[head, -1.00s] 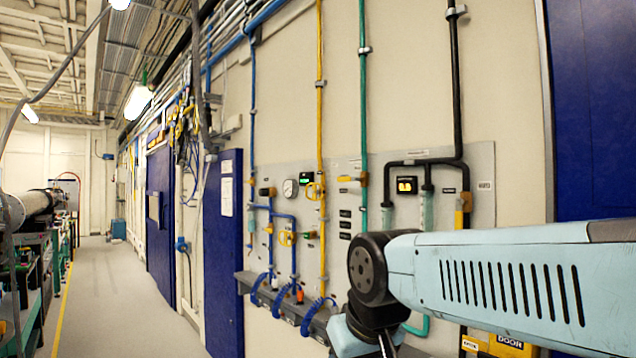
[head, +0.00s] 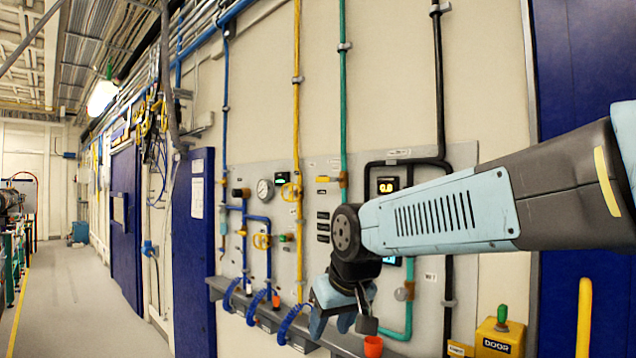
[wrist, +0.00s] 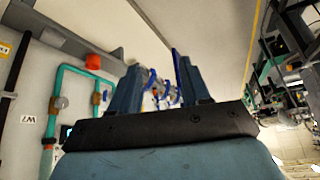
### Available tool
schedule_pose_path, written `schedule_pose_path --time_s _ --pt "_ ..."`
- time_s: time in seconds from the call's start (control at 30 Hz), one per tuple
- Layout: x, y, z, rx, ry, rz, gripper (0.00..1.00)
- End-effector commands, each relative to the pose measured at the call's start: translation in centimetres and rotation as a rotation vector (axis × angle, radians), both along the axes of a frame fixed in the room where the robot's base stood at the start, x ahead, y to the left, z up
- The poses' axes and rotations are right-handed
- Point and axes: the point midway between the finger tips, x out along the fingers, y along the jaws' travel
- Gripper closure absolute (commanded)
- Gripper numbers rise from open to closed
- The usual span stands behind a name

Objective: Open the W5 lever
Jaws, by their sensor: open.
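I cannot tell which lever is W5, as most panel labels are too small to read. In the head view, a yellow lever (head: 322,179) sits beside the green vertical pipe, and yellow handwheels (head: 290,191) show on the yellow pipe and the blue piping. My gripper (head: 343,322) hangs low in front of the panel, apart from these fittings. In the wrist view my gripper (wrist: 153,72) shows two spread fingers with nothing between them. My arm hides part of the panel's right side.
A grey ledge (head: 240,309) with blue coiled hoses runs below the panel. An orange cup-like part (head: 373,346) is close to my gripper. A green pipe loop (head: 408,318) lies right of it. A yellow DOOR box (head: 499,339) stands lower right. The aisle floor at left is clear.

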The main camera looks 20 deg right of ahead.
Motion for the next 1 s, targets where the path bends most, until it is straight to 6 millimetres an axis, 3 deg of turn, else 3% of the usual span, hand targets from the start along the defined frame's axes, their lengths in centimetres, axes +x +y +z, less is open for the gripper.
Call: schedule_pose_path --time_s 0.03,0.3,0.67,0.83,1.0 --pt "2.1 -1.2 0.3 -0.004 -0.002 -0.003 0.53" --pt "12.0 -8.9 1.2 -0.1 -0.029 -0.038 0.53" --pt "23.5 -18.8 2.2 -0.387 -0.052 -0.07 0.53" --pt "28.1 -22.3 4.3 -0.579 -0.065 -0.061 0.53" --pt "32.5 -24.2 7.9 -0.803 -0.081 -0.031 0.53"
